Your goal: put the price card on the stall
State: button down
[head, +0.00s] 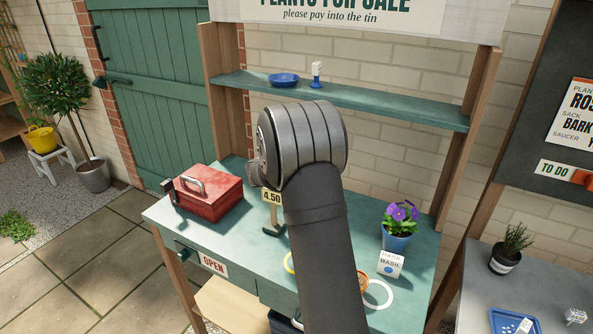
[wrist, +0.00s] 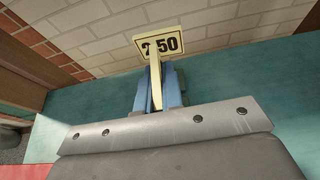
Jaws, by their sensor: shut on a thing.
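My gripper (wrist: 157,74) shows in the wrist view with its blue fingers shut on the pale stem of a yellow price card (wrist: 172,41). The card has a dark border and seems to read 2.50, with the stem crossing its middle. It is in front of the brick wall, above the teal stall counter (wrist: 230,82).
A red cash tin (head: 208,193) stands at the counter's left. A purple-flowered pot (head: 397,238) and a white basil packet (head: 390,264) are at the right. The upper shelf (head: 400,108) holds a blue saucer (head: 284,79) and a small white-and-blue item (head: 317,74). Several rings lie partly behind my arm.

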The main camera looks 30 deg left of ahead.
jog(key=shift+f, duration=1.15)
jog(key=c, duration=1.6)
grip_release()
jog(key=shift+f, duration=0.1)
jog(key=shift+o, duration=0.2)
jog(key=shift+s+r, duration=0.25)
jog(key=shift+r, duration=0.05)
jog(key=v, duration=0.3)
jog(key=shift+r, duration=0.1)
jog(key=r, duration=0.6)
jog(key=shift+w+r, duration=0.25)
jog(key=shift+r, duration=0.1)
